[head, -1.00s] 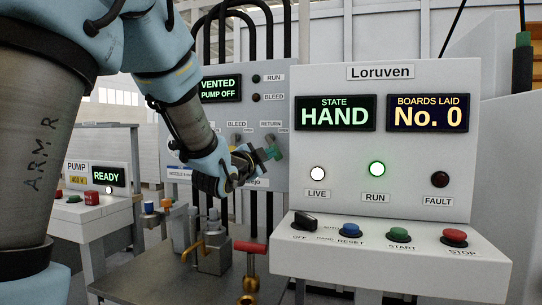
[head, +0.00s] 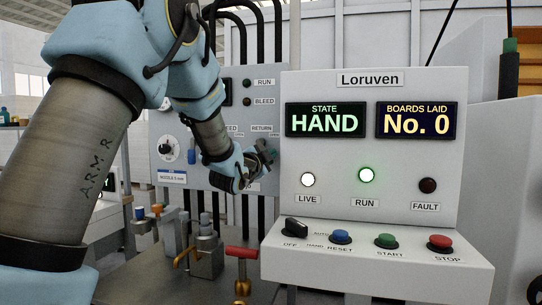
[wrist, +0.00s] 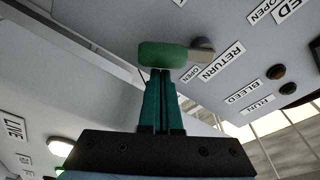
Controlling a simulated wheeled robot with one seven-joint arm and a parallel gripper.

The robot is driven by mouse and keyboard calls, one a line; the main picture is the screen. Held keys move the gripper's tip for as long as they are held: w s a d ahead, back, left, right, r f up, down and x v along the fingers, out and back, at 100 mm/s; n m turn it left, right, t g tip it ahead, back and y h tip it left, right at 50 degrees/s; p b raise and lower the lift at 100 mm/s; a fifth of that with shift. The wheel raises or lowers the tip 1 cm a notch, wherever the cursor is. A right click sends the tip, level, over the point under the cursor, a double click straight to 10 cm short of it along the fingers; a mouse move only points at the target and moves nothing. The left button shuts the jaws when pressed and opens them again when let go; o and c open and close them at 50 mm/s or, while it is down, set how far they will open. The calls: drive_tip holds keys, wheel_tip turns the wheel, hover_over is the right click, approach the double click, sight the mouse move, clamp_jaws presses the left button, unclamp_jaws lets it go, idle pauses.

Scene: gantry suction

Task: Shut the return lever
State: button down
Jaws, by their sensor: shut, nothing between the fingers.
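The return lever (wrist: 163,54) shows in the wrist view as a green grip with a short metal end, beside the label RETURN (wrist: 222,62) and a smaller OPEN mark. My gripper (wrist: 160,74) is shut and empty. Its teal fingertips are right at the green grip, touching it or almost so; I cannot tell which. In the head view my gripper (head: 264,153) is in front of the grey valve panel (head: 203,103), under the RETURN label, and mostly hides the lever.
The Loruven console (head: 370,85) stands close to the right of my gripper, its display reading HAND. A red-handled valve (head: 242,252) and brass fittings stand on the bench below. A knob (head: 166,148) is on the panel's left.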

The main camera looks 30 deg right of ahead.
drive_tip(key=shift+w+a+f+m+b, duration=0.2)
drive_tip(key=shift+f+m+b, duration=0.2)
drive_tip(key=shift+m+b, duration=0.7)
drive_tip(key=m+b, duration=0.2)
drive_tip(key=b, duration=0.1)
drive_tip(key=w+a+f+m+b, duration=0.1)
drive_tip(key=m+b, duration=0.1)
drive_tip(key=b, duration=0.2)
drive_tip(key=shift+w+a+f+g+y+b, duration=0.2)
drive_tip(key=shift+g+y+b, duration=0.1)
drive_tip(key=shift+g, duration=0.1)
drive_tip(key=shift+m, duration=0.3)
drive_tip(key=shift+a, duration=0.1)
